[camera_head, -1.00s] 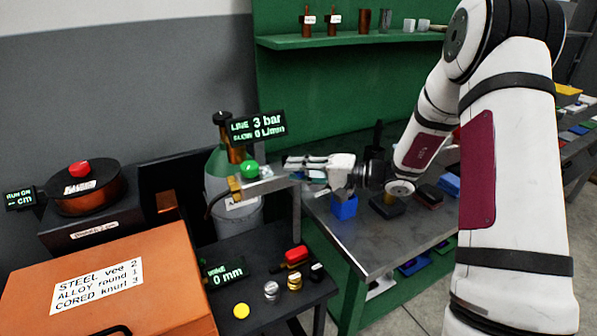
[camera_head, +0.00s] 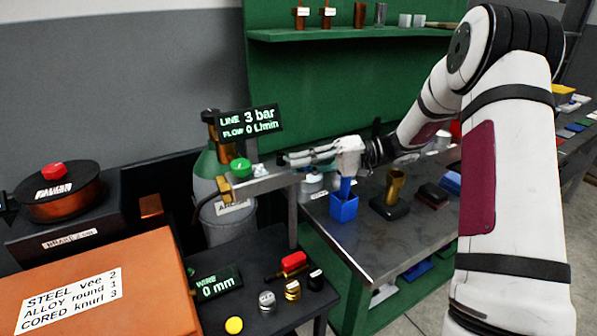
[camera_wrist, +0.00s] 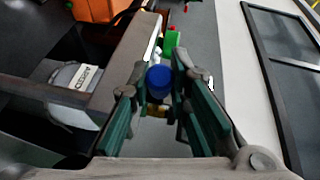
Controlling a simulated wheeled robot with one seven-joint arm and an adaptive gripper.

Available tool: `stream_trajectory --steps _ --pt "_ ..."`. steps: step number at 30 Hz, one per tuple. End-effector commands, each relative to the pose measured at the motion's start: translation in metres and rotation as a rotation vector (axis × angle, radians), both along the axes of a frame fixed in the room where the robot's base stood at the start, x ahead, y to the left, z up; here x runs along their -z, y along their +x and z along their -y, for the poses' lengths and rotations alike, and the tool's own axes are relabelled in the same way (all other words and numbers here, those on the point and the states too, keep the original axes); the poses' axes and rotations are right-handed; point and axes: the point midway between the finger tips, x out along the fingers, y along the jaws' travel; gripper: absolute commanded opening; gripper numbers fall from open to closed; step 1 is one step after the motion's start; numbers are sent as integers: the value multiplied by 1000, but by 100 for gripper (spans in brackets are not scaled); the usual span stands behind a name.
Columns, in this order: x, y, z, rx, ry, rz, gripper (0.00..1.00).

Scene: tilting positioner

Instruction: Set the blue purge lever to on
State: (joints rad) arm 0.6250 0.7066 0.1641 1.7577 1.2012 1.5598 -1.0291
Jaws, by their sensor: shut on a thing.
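The blue purge lever shows in the wrist view as a round blue knob (camera_wrist: 159,79) between my fingertips. My gripper (camera_wrist: 160,90) is shut on it, with a green-grey finger on either side. In the head view my gripper (camera_head: 288,158) reaches left over the grey metal arm that carries the valve parts. The lever is hidden there behind my fingers. A green knob (camera_head: 241,168) sits on the same arm, left of my fingertips. The display (camera_head: 250,121) above reads line 3 bar and flow 0 L/min.
A gas cylinder (camera_head: 208,170) stands behind the arm. An orange box (camera_head: 110,285) and a dark panel with buttons (camera_head: 250,310) are in front.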

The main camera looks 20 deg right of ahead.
Motion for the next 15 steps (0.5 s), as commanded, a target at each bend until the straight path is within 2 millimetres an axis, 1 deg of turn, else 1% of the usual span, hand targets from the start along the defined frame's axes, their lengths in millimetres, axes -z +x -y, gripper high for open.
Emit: stream_trajectory --steps 9,10,11,12,15 --pt "0 1 1 -3 -2 -1 0" --pt "0 1 1 -3 -2 -1 22" --pt "0 1 1 -3 -2 -1 28" --pt "0 1 1 -3 -2 -1 38" --pt "0 1 1 -3 -1 -1 38"
